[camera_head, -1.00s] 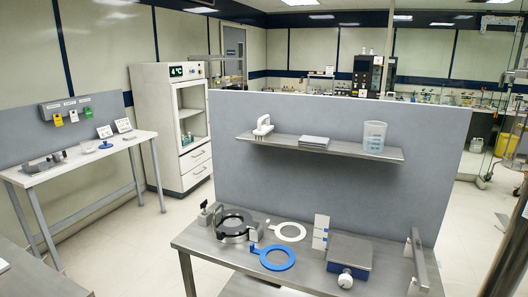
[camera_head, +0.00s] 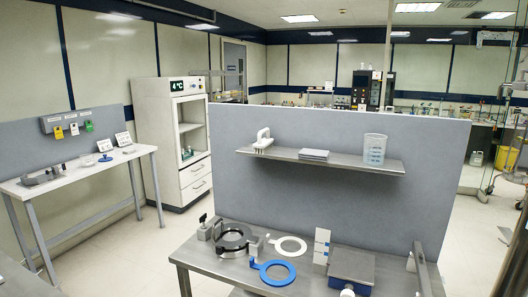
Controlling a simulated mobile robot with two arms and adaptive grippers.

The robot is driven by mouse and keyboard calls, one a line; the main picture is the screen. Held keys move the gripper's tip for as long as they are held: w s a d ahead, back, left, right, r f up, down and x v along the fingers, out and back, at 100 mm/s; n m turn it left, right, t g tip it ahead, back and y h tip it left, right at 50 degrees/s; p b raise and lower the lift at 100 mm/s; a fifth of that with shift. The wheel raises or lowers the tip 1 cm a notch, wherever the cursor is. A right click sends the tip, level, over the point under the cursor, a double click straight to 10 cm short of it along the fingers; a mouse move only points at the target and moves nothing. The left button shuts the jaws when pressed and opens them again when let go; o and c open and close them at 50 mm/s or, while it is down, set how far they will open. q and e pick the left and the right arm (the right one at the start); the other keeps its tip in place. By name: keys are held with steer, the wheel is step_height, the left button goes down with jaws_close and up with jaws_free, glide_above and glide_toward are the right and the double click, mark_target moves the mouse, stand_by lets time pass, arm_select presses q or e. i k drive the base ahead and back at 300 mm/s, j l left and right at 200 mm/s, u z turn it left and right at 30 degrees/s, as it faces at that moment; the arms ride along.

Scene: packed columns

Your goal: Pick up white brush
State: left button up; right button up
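A white item with a looped handle (camera_head: 263,138), which looks like the white brush, stands near the left end of the grey wall shelf (camera_head: 348,164). Its bristles cannot be made out at this size. Neither of my grippers is in view, so nothing shows near it.
Grey plates (camera_head: 314,155) and a clear beaker (camera_head: 375,149) share the shelf. Open floor lies left of the bench.

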mark_target(263, 145)
steer(key=i+l+z, duration=0.3)
steer(key=i+l, duration=0.25)
steer(key=i+l+z, duration=0.3)
steer(key=i+l, duration=0.15)
steer(key=i, duration=0.2)
